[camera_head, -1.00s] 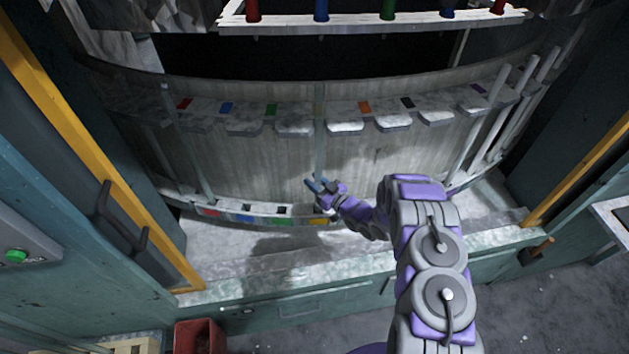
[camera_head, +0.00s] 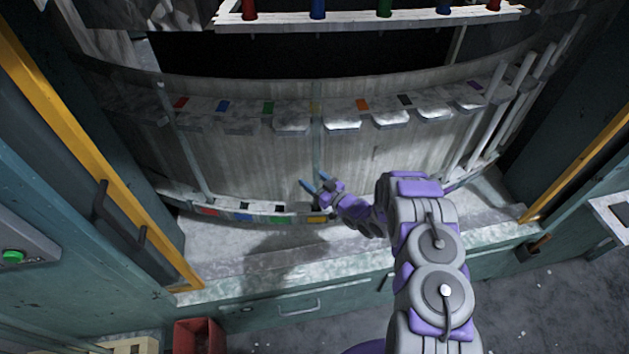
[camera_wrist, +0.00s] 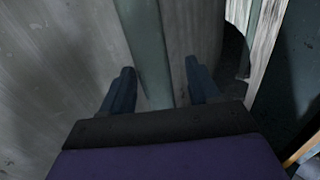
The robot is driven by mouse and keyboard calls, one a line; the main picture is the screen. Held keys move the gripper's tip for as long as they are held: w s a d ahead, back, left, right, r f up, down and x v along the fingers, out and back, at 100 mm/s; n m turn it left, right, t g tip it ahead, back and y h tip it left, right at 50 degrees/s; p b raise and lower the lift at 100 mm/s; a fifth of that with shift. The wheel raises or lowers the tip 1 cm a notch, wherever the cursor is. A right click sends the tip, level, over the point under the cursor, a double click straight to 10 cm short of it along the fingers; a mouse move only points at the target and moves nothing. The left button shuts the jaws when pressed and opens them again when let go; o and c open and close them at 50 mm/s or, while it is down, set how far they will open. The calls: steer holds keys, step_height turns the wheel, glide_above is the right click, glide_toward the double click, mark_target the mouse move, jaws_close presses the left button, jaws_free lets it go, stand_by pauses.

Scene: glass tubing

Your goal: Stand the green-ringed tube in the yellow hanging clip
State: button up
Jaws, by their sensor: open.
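A pale greenish glass tube (camera_head: 316,145) stands upright at the yellow-marked place of the curved rack. Its top is by the faded yellow mark on the upper shelf, and its lower part runs down toward the yellow tag (camera_head: 317,220) on the lower ledge. I cannot make out a green ring on it or see how it sits in the clip. My gripper (camera_head: 316,182) is open at the tube's lower half. In the wrist view the tube (camera_wrist: 150,50) shows between the two spread blue fingers (camera_wrist: 162,80), with a gap visible on the right side.
Another tube (camera_head: 186,140) stands at the left of the rack. Several pale tubes (camera_head: 500,110) lean at the right. A yellow-edged frame (camera_head: 90,140) bounds the left side; the counter (camera_head: 215,245) in front is clear.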

steer(key=v, duration=1.7)
steer(key=shift+d+b, duration=0.2)
steer(key=shift+b, duration=0.1)
steer(key=shift+s, duration=0.1)
